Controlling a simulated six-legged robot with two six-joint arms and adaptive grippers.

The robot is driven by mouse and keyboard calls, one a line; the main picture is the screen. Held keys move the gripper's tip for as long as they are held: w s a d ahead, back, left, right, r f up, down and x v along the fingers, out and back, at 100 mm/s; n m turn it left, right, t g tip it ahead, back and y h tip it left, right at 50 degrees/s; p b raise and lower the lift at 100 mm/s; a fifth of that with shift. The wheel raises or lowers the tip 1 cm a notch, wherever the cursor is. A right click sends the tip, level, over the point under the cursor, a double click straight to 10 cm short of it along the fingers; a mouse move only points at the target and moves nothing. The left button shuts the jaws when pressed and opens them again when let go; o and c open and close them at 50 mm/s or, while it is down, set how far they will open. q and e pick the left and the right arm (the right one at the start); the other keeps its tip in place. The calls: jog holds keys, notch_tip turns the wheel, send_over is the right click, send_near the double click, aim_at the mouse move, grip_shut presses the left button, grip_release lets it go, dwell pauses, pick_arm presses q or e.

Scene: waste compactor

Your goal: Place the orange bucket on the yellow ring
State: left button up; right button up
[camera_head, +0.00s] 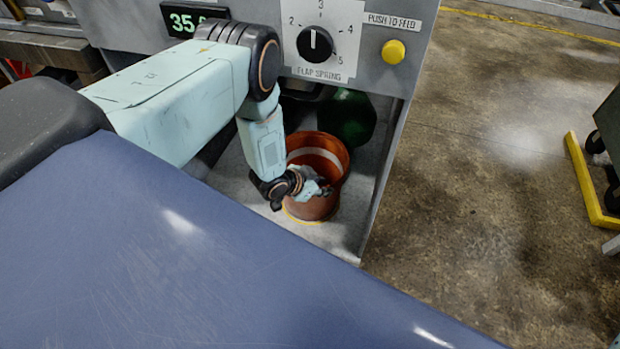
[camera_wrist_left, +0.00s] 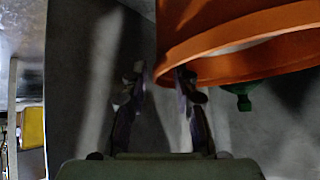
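The orange bucket (camera_head: 323,150) stands upright in the recess under the control panel. A thin yellow arc of the ring (camera_head: 294,217) shows on the recess floor at the bucket's lower front left; the bucket's base hides the rest. My left gripper (camera_head: 318,187) is at the bucket's near side, its fingers dark and hard to make out there. In the left wrist view, the two fingers (camera_wrist_left: 162,82) are spread apart. The bucket's orange rim (camera_wrist_left: 245,50) fills the upper right, its left edge between the fingertips; contact cannot be told. My right gripper is not in view.
A dark green rounded object (camera_head: 345,118) stands behind the bucket. The panel with a dial (camera_head: 314,44) and yellow button (camera_head: 394,50) overhangs the recess. A side wall (camera_head: 385,180) closes it on the right. Concrete floor at the right is open, with a yellow-edged cart beyond.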

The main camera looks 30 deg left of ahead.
pick_arm(q)
jog(key=p+v, duration=0.3)
jog(key=v, duration=0.4)
jog(key=s+d+n+g+y, duration=0.1)
jog(key=s+d+n+g, duration=0.15)
jog(key=s, duration=0.55)
jog(key=s+d+n+g, duration=0.15)
jog(key=s+d, duration=0.25)
jog(key=s, duration=0.4)
jog(key=s+r+n+g+y, duration=0.1)
jog(key=s+r+g, duration=0.3)
jog(key=s, duration=1)
notch_tip(320, 180, up, 2)
jog(key=shift+s+a+r+n+y, duration=0.15)
jog(key=shift+s+a+n+y, duration=0.15)
jog(key=shift+s+n+y, duration=0.15)
